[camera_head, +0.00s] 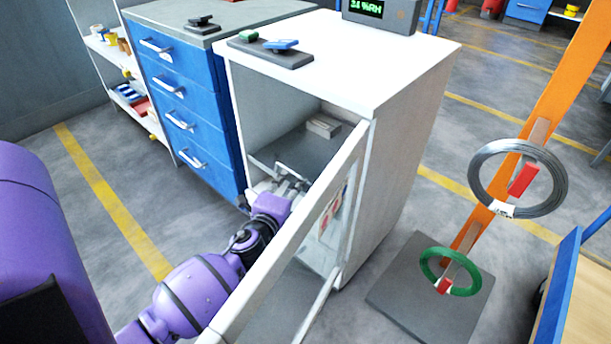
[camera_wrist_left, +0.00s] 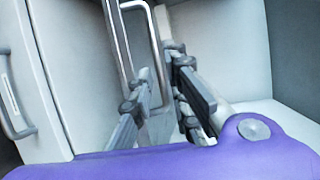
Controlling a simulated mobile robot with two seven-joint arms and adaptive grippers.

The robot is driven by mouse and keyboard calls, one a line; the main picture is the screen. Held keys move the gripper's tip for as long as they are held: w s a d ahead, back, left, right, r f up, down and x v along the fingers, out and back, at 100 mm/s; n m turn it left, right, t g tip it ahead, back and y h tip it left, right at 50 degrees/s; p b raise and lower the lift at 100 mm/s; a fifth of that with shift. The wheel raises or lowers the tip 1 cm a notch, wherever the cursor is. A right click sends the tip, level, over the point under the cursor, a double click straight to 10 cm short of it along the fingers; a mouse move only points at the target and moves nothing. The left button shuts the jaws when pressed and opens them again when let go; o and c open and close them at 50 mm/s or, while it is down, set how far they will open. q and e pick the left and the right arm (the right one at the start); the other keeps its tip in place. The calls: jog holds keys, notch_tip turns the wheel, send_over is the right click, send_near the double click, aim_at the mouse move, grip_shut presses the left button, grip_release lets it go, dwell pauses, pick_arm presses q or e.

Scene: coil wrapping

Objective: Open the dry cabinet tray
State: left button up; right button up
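The white dry cabinet (camera_head: 405,150) stands at centre with its glazed door (camera_head: 290,235) swung open towards me. Inside is a grey tray (camera_head: 300,150) with a metal bar handle at its front. In the left wrist view the bar handle (camera_wrist_left: 157,40) runs between the fingers. My left gripper (camera_head: 285,182) is at the tray's front, inside the door opening. In the left wrist view its fingers (camera_wrist_left: 160,75) are apart around the bar; I see no firm clamping on it. The tray's lower part is hidden by the door and arm. My right gripper is out of view.
A blue drawer cabinet (camera_head: 180,110) stands close on the left. A humidity display (camera_head: 380,10) and a dark pad (camera_head: 270,52) sit on the dry cabinet. An orange stand (camera_head: 562,85) with wire coils is at right. The open door edge lies close to my left arm.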

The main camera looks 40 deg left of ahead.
aim_at(298, 175)
pick_arm(q)
jog(key=b+x, duration=0.1)
jog(key=x, duration=0.3)
jog(key=shift+w+f, duration=0.15)
jog(key=shift+f, duration=0.1)
jog(key=shift+w+a, duration=0.3)
jog(key=shift+w, duration=0.35)
grip_shut()
